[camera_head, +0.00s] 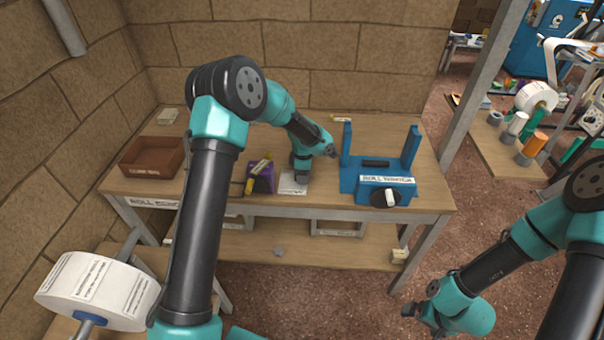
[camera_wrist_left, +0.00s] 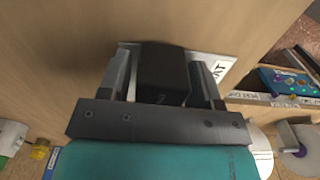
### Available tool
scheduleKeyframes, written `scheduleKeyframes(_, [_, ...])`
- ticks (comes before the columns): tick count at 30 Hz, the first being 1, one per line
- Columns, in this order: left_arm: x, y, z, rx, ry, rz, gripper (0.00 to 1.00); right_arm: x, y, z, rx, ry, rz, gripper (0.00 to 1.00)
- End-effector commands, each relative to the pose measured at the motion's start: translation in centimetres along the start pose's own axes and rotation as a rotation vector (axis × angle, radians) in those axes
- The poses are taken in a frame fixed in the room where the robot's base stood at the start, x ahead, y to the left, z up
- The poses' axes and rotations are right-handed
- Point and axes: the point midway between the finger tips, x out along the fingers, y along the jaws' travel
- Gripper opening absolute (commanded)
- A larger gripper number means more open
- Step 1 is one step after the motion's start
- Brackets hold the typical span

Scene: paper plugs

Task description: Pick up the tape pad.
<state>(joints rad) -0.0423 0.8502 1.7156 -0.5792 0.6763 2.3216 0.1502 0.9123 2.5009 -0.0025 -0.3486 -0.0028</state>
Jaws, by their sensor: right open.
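A black block (camera_wrist_left: 165,75), which I take to be the tape pad, sits between the two fingers of my left gripper (camera_wrist_left: 166,88) in the left wrist view. The fingers flank it closely on both sides; whether they press on it I cannot tell. In the head view my left gripper (camera_head: 300,170) points down at the bench just above a white label (camera_head: 293,187), and the arm and fingers mostly hide the block. The label's edge shows beside the block in the wrist view (camera_wrist_left: 219,70). My right gripper (camera_head: 428,311) is open and empty, low at the right, away from the bench.
On the wooden bench (camera_head: 345,203), a purple holder (camera_head: 262,179) stands left of my left gripper and a blue roll winder (camera_head: 372,177) stands to its right. A brown tray (camera_head: 153,158) is further left. A large paper roll (camera_head: 100,291) is at the lower left.

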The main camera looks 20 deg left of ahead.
Motion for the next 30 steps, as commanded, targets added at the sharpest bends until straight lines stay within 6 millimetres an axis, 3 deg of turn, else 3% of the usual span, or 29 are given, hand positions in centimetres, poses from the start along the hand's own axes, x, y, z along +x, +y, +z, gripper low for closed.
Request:
scheduleKeyframes(2, [0.0,0.0,0.0,0.0,0.0,0.0,0.5,0.0,0.0,0.0,0.0,0.0,0.0,1.0])
scheduleKeyframes(12, [0.0,0.0,0.0,0.0,0.0,0.0,0.18,0.0,0.0,0.0,0.0,0.0,0.0,1.0])
scheduleKeyframes(23, [-0.4,0.0,0.0,0.0,0.0,0.002,0.17,0.0,0.0,0.0,0.0,0.0,0.0,1.0])
scheduleKeyframes(30, [-2.5,0.1,0.0,-0.001,-0.001,0.003,0.17,0.0,0.0,0.0,0.0,0.0,0.0,1.0])
